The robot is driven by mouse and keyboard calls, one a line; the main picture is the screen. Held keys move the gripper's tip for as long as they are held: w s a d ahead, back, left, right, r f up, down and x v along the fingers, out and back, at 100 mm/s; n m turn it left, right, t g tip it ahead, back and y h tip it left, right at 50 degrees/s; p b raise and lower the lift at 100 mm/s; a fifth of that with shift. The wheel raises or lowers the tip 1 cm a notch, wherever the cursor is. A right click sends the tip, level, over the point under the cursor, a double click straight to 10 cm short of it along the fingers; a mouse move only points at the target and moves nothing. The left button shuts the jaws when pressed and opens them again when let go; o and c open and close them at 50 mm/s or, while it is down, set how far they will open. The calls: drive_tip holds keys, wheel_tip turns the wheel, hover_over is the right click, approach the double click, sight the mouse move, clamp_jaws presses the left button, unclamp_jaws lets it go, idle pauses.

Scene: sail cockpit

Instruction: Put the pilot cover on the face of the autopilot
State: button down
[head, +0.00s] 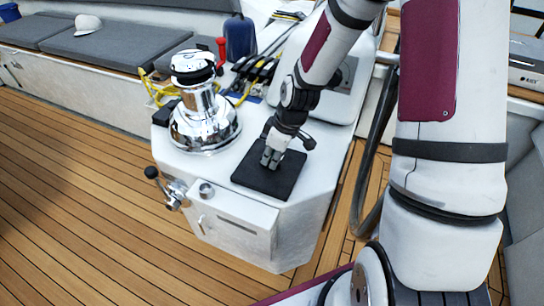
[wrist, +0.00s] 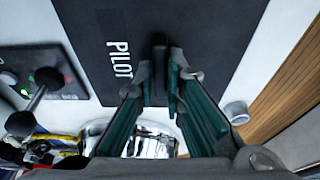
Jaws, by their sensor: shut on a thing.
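The pilot cover (head: 280,183) is a flat black square at the front of the white console top. In the wrist view the cover (wrist: 200,30) bears the word PILOT in white. My gripper (head: 270,160) points down over its middle. In the wrist view my gripper (wrist: 160,88) is shut on a dark upright tab of the cover. The cover lies flat on the console or just above it; I cannot tell which. No autopilot face can be made out for certain, and the cover hides what is under it.
A chrome winch (head: 203,118) stands left of the cover, with yellow ropes (head: 158,88) behind it. A dark panel (wrist: 45,78) with red and green lights and a black lever (wrist: 38,97) beside it show in the wrist view. A small round fitting (head: 206,190) sits near the console's front edge.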

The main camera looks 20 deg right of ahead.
idle(0.3)
drive_tip(key=c, duration=1.6)
unclamp_jaws()
drive_tip(key=shift+o, duration=0.6)
drive_tip(key=o, duration=0.4)
drive_tip(key=shift+r+p, duration=2.75)
drive_tip(key=shift+r, duration=0.8)
